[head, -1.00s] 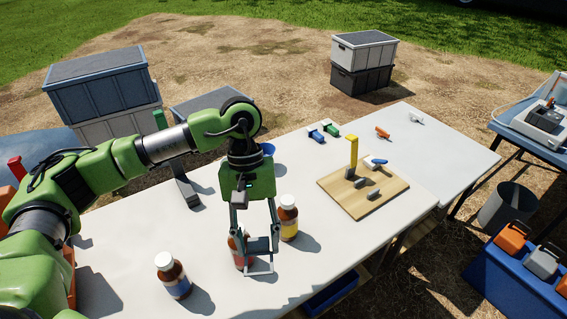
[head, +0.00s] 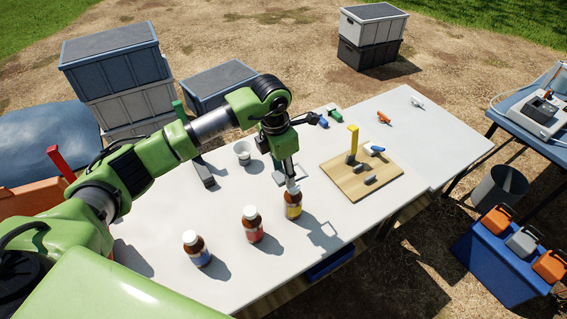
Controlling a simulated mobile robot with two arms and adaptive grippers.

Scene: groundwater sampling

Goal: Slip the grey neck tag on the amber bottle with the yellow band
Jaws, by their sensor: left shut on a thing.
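The amber bottle with the yellow band (head: 293,208) stands upright on the white table, last in a row with a red-banded bottle (head: 253,231) and a blue-banded bottle (head: 200,257). My left gripper (head: 291,182) points down with its fingertips just above or at that bottle's white cap. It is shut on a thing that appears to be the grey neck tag. The tag is too small and too close to the fingers to make out clearly, and I cannot tell whether it touches the bottle. My right gripper is not in view.
Small blue, green, orange and white pieces lie farther back. The table's front right is clear.

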